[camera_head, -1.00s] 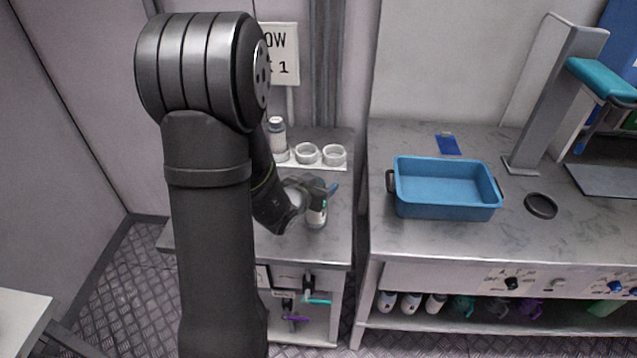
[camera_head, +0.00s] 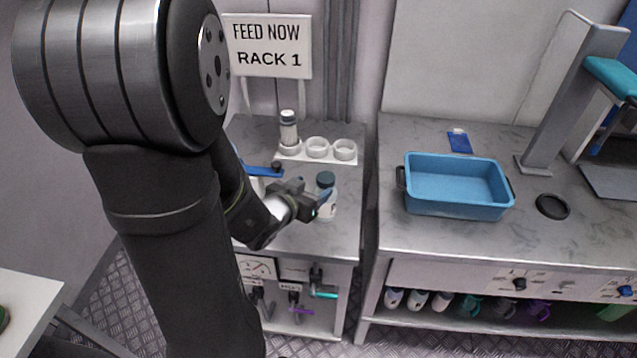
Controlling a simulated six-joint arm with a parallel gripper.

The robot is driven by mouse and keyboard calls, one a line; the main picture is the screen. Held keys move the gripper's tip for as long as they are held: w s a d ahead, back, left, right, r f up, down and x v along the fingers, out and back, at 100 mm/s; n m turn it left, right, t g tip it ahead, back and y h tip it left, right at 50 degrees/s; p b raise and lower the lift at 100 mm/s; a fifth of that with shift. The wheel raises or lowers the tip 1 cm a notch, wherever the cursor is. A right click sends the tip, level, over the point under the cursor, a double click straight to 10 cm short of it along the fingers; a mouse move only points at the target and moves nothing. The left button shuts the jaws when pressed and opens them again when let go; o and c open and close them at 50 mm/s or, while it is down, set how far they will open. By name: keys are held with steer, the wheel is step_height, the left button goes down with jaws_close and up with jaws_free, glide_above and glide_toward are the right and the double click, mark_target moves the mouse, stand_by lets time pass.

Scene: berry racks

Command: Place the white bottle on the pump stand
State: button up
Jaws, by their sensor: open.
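A white bottle (camera_head: 328,208) with a dark teal cap stands upright on the left metal bench. My gripper (camera_head: 316,203) is open just left of this bottle, its fingertips close to the bottle's side; I cannot tell if they touch it. A second pale bottle (camera_head: 289,132) with a grey cap stands upright in the left ring of a white rack (camera_head: 316,158) behind. The rack's other two rings are empty. No label shows which thing is the pump stand.
A sign reading FEED NOW RACK 1 (camera_head: 268,46) stands behind the rack. A blue item (camera_head: 262,171) lies behind my gripper. The right bench holds a blue tub (camera_head: 458,210), a black ring (camera_head: 552,206) and a grey post (camera_head: 562,90). Several bottles sit on its lower shelf.

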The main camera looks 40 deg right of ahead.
steer(key=shift+v, duration=0.75)
steer(key=shift+o, duration=0.6)
steer(key=shift+s+a, duration=0.1)
steer(key=shift+a, duration=0.05)
steer(key=shift+a+r, duration=0.1)
glide_toward(321, 183)
steer(key=x, duration=0.6)
steer(key=shift+d, duration=0.4)
steer(key=shift+x, duration=2.9)
steer(key=shift+a, duration=0.1)
jaws_close()
